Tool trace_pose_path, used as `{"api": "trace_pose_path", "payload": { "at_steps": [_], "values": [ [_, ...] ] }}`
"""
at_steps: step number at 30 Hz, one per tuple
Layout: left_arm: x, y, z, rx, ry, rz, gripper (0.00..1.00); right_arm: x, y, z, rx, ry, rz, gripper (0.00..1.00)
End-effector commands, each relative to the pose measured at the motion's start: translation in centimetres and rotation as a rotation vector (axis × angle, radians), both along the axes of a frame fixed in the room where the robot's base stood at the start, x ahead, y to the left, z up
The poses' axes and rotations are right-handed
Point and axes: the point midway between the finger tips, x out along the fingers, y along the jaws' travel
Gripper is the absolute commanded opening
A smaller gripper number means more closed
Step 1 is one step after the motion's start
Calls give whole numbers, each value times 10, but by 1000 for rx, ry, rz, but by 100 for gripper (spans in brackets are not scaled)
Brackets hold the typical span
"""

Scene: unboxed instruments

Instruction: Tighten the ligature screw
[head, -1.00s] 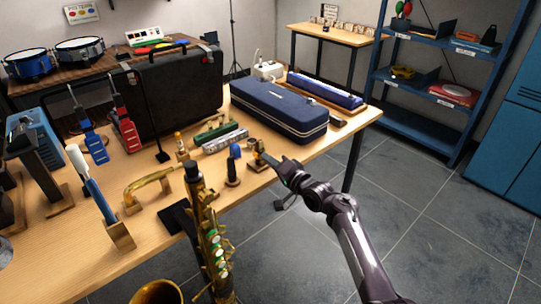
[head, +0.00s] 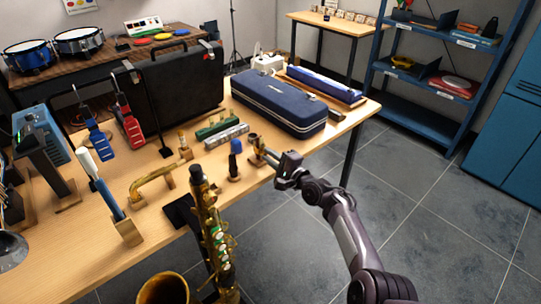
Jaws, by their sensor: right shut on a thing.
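A small brass piece (head: 255,143), which looks like the ligature, stands on a small wooden base near the table's right front edge. My right gripper (head: 268,154) reaches it from the right, its fingertips shut at its near right side, on what looks like the ligature screw. The screw itself is too small and too covered by the fingers to make out. My left gripper is not in view.
A dark blue mouthpiece-like piece (head: 235,160) stands on a base just left of the brass piece. A brass saxophone (head: 212,230) stands upright in front of the table (head: 90,262). A blue case (head: 280,104) lies behind. Open floor (head: 400,200) is to the right.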

Motion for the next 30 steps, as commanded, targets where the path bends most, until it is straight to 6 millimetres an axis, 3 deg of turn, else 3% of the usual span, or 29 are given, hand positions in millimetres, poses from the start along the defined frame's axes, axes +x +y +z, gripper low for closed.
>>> {"api": "trace_pose_path", "payload": {
  "at_steps": [19,20,24,30],
  "values": [
    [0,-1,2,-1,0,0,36,0,-1,-1,37,30,-1,0],
    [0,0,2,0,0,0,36,0,-1,-1,37,30,-1,19],
    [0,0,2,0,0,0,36,0,0,-1,37,30,0,37],
    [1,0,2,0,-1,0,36,0,0,-1,37,29,-1,38]
  ]
}}
